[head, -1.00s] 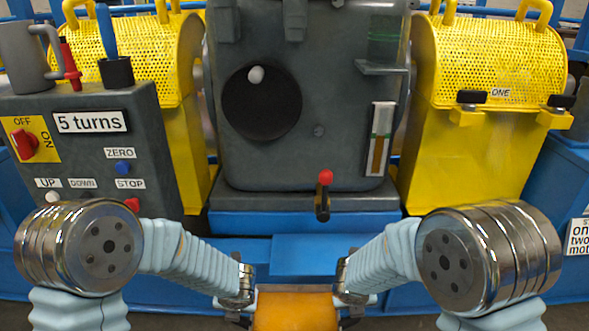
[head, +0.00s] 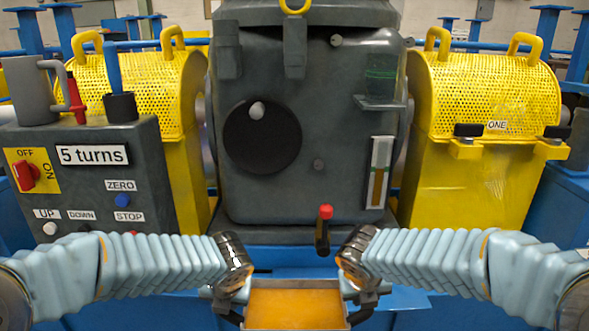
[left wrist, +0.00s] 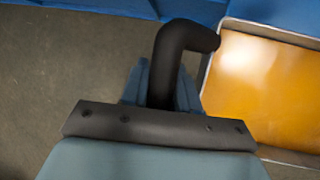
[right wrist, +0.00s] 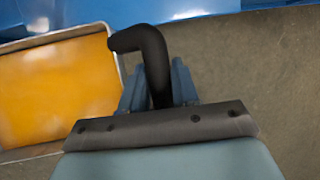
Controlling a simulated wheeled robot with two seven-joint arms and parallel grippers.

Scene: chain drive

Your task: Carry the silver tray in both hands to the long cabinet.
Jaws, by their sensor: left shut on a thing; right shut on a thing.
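The silver tray (head: 296,283) is low in front of me at the bottom of the head view, with an orange-yellow floor inside a thin silver rim. It also shows at the right of the left wrist view (left wrist: 213,58) and at the left of the right wrist view (right wrist: 45,38). My left gripper (head: 230,304) is shut on a black bent handle at the tray's left side. My right gripper (head: 362,304) is shut on the matching black handle at its right side. The tray looks about level. I cannot identify a long cabinet in these views.
A grey machine housing (head: 300,150) with a red-knobbed lever (head: 325,228) stands straight ahead on a blue base. Yellow mesh guards (head: 480,100) flank it. A grey control box (head: 95,185) with a mug (head: 28,90) is at left. Bare floor (left wrist: 60,90) lies beside the tray.

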